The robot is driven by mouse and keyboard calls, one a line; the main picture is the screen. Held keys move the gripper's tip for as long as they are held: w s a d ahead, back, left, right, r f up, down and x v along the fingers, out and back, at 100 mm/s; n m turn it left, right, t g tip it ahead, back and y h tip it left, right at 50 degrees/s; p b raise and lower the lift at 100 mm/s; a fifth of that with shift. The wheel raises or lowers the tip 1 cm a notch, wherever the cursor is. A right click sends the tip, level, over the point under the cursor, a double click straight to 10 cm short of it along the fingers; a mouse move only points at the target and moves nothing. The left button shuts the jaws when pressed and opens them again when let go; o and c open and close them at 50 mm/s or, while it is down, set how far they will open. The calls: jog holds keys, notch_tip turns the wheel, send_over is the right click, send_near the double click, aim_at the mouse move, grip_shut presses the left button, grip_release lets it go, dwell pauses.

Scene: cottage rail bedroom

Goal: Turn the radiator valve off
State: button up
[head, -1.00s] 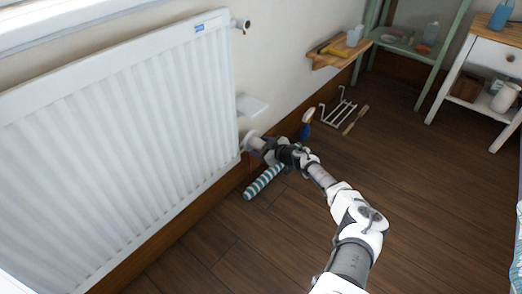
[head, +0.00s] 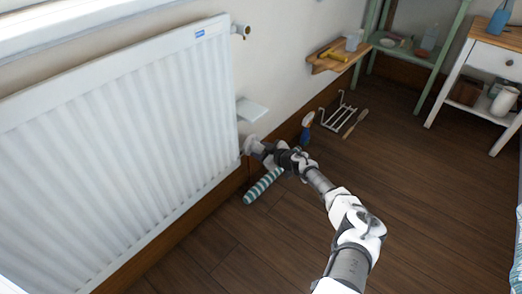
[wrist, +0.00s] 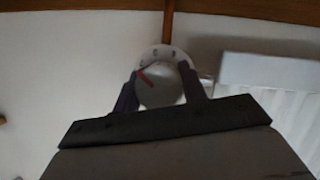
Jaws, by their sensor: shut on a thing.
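The white radiator (head: 120,150) hangs on the wall at the left of the head view. Its round valve knob (head: 250,143) is at the radiator's lower right corner. In the wrist view the knob (wrist: 160,88) shows as a pale disc with a red mark at its upper left and dark marks around its collar. My gripper (head: 258,148) reaches it from the right. In the wrist view its two dark fingers stand on either side of the knob, shut on it.
A striped teal roll (head: 263,186) lies on the floor below my gripper. A blue-handled tool (head: 306,128), a white rack (head: 338,112) and a brush (head: 355,122) are near the wall. The floor at right is clear.

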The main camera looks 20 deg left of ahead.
jog(key=shift+r+n+t+p, duration=0.1)
jog(key=shift+n+t+p, duration=0.3)
jog(key=shift+n+p, duration=0.3)
jog(key=shift+n+t+p, duration=0.4)
jog(key=shift+n+t, duration=0.3)
jog(key=shift+n, duration=0.1)
jog(key=shift+f+n+t+b, duration=0.25)
jog(key=shift+n+t, duration=0.25)
jog(key=shift+n, duration=0.3)
jog(key=shift+r+n+t+b, duration=0.15)
jog(key=shift+n+t+b, duration=0.25)
jog(key=shift+n, duration=0.4)
jog(key=o, duration=1)
